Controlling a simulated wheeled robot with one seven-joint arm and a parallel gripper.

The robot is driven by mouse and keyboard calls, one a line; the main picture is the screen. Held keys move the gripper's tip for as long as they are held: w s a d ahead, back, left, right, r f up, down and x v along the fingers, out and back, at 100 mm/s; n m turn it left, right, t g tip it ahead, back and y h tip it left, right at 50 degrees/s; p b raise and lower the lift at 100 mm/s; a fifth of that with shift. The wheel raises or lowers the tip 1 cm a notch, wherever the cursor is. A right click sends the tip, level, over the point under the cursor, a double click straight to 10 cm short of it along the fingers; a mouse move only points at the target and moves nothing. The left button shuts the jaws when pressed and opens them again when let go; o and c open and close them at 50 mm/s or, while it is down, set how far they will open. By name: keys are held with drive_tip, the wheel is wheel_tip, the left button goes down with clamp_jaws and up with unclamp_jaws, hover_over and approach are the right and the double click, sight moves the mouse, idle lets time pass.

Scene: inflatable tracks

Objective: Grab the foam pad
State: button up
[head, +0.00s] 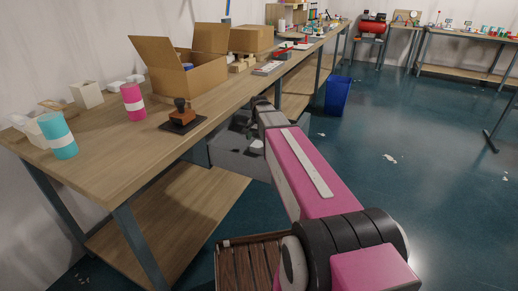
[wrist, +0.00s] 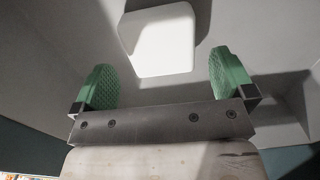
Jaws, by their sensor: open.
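A white pad with rounded corners (wrist: 158,42), which looks like the foam pad, lies on a grey surface in the wrist view. My gripper (wrist: 162,70) is open, with one green ridged finger on each side. The pad is beyond the fingertips, roughly centred between them, and it touches neither finger. In the head view a small white patch (head: 257,144) shows at the grey box (head: 238,160) beside my arm; I cannot tell if it is the same pad. My arm hides most of my gripper there.
The wooden workbench (head: 110,165) on the left holds a cardboard box (head: 190,82), a stamp (head: 181,115), a pink cup (head: 132,101) and a teal cup (head: 58,136). A blue bin (head: 337,96) stands on the floor beyond. The floor on the right is mostly clear.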

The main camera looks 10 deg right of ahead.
sight(259, 144)
drive_tip(key=shift+f, duration=1.95)
drive_tip(key=c, duration=0.8)
drive_tip(key=shift+r, duration=0.2)
